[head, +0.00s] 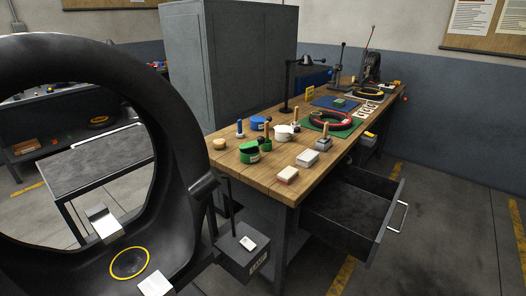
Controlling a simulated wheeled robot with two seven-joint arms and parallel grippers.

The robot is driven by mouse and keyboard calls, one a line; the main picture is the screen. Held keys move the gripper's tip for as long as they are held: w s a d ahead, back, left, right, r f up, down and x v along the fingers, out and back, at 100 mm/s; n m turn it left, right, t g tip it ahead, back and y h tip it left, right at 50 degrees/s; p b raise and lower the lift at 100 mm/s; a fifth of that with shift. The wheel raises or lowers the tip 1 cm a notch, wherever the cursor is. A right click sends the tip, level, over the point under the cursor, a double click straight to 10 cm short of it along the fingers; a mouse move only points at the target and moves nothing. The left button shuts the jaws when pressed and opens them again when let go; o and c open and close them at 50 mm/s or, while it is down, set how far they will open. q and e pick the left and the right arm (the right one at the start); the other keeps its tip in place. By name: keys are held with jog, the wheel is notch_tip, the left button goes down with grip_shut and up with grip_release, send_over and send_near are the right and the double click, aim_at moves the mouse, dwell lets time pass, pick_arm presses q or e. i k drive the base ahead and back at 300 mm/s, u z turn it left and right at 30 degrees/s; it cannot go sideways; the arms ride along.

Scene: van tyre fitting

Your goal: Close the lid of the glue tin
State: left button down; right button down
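Several small tins stand near the front left of the wooden bench; I cannot read their labels, so I cannot tell which is the glue tin. A green tin (249,152) has a dark piece at its right side, perhaps a raised lid. A blue tin (258,123) behind it also has a dark piece at its right. A white tin (283,133) stands right of them. Whether each lid is open or shut is too small to tell.
A large black tyre (190,130) with a yellow ring mark (130,262) fills the left foreground. The wooden bench (262,178) also holds brushes, blocks and a green mat (340,131). An open drawer (350,208) juts out at the right. Floor beyond it is clear.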

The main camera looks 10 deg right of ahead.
aim_at(261, 140)
jog(key=k, duration=0.5)
jog(key=z, duration=1.8)
jog(key=i, duration=1.1)
jog(key=u, duration=2.35)
